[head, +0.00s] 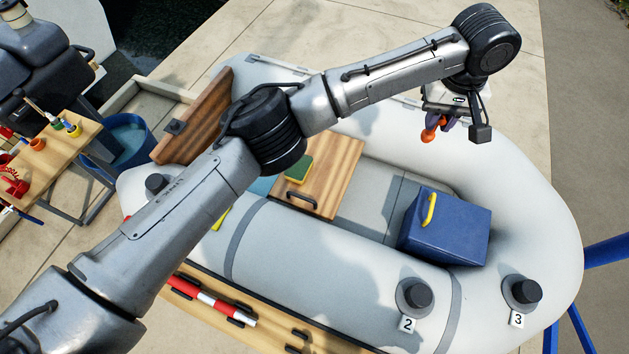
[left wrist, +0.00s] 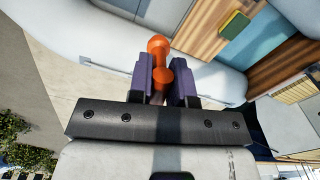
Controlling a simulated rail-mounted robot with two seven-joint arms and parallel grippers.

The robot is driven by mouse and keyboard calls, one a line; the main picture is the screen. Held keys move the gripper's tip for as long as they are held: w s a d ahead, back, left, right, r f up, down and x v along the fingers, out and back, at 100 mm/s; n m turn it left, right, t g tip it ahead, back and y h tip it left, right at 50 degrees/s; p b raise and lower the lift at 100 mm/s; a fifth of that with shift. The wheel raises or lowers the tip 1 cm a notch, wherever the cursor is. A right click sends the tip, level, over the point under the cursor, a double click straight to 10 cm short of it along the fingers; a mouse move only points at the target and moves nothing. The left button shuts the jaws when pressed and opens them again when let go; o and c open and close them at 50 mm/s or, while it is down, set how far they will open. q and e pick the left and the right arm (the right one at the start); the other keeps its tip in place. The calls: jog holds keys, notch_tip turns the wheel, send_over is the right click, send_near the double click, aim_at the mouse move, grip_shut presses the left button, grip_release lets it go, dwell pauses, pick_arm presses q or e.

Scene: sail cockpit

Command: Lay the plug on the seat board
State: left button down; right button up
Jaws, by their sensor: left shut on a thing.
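My left gripper (head: 443,121) hangs over the far tube of the grey inflatable boat, at the right end of my arm. It is shut on an orange plug (head: 430,132). In the left wrist view the orange plug (left wrist: 158,62) sits between the two purple fingers of the gripper (left wrist: 160,80), with its round end sticking out past them. The wooden seat board (head: 333,170) lies across the boat, left of and below the gripper in the head view. The seat board also shows in the left wrist view (left wrist: 200,32), beyond the plug. My right gripper is not in view.
A green and yellow sponge (head: 298,169) lies on the seat board, near a dark handle (head: 295,200). A blue box (head: 450,230) with a yellow handle stands in the boat to the right. A wooden transom (head: 195,118) rises at the left. Much of the board's right part is bare.

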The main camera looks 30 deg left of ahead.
pick_arm(q)
jog(key=w+a+f+n+b, duration=0.1)
jog(key=w+a+f, duration=0.45)
jog(key=f, duration=0.25)
jog(key=w+a+f+n+b, duration=0.1)
jog(key=w+a+f, duration=0.3)
jog(key=a+f, duration=0.35)
jog(key=m+p, duration=0.5)
jog(key=p, duration=0.1)
send_over(328, 185)
notch_tip(328, 185, down, 13)
jog(key=shift+a+f+b, duration=0.1)
jog(key=shift+f+b, duration=0.85)
jog(key=shift+f, duration=1)
